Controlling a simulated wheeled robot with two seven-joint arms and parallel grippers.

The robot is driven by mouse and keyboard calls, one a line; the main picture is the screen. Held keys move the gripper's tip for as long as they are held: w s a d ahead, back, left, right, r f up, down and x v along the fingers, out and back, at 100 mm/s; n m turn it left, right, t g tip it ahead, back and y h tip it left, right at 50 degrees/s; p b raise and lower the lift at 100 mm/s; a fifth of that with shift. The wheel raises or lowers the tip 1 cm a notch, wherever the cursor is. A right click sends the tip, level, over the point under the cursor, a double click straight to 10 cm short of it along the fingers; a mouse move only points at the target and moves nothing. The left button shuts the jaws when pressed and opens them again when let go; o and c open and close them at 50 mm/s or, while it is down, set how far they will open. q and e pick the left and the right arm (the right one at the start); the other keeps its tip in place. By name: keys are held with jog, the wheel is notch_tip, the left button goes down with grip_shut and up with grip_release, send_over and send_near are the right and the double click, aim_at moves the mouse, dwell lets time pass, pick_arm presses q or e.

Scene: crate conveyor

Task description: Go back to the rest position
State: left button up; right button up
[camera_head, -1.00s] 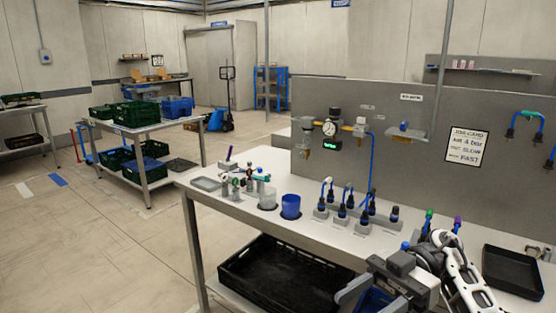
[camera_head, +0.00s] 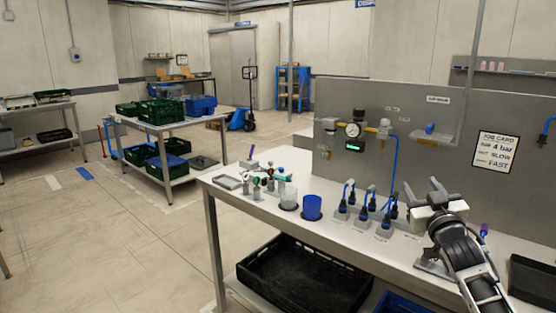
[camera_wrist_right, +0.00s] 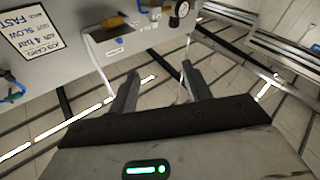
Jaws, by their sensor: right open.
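My right gripper (camera_head: 435,188) is raised above the right part of the workbench in the head view, with its two fingers pointing up and apart. It is open and empty. In the right wrist view its two fingers (camera_wrist_right: 158,88) stand apart with nothing between them. Behind them the panel (camera_wrist_right: 60,50), job card (camera_wrist_right: 33,40) and floor appear tilted. My left gripper is not in view.
The grey panel (camera_head: 330,100) stands close behind the right gripper. A black crate (camera_head: 300,275) lies below.

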notch_tip(320, 180, down, 5)
jog(key=d+g+h, duration=0.1)
jog(key=d+g, duration=0.1)
jog(key=g, duration=0.1)
jog(key=s+a+f+g+y, duration=0.1)
jog(key=s+a+f, duration=0.25)
jog(key=f, duration=0.25)
jog(key=s+a+f+n+g+y, duration=0.1)
jog(key=s+a+f, duration=0.2)
jog(key=s+f, duration=0.15)
jog(key=s+a+f+g, duration=0.1)
jog(key=s+a+f, duration=0.25)
jog(key=f, duration=0.35)
jog(key=s+a+f+g+y, duration=0.1)
jog(key=s+a+f, duration=0.2)
jog(key=s, duration=0.6)
jog(key=s+a+f+g, duration=0.1)
jog(key=s+a+f, duration=0.2)
jog(key=s, duration=0.5)
jog(key=s+a+f+g+y, duration=0.1)
jog(key=s+a+f, duration=0.3)
jog(key=s, duration=0.5)
jog(key=shift+s+f+m+g+y, duration=0.3)
jog(key=shift+s+m+g, duration=0.1)
jog(key=shift+g, duration=0.2)
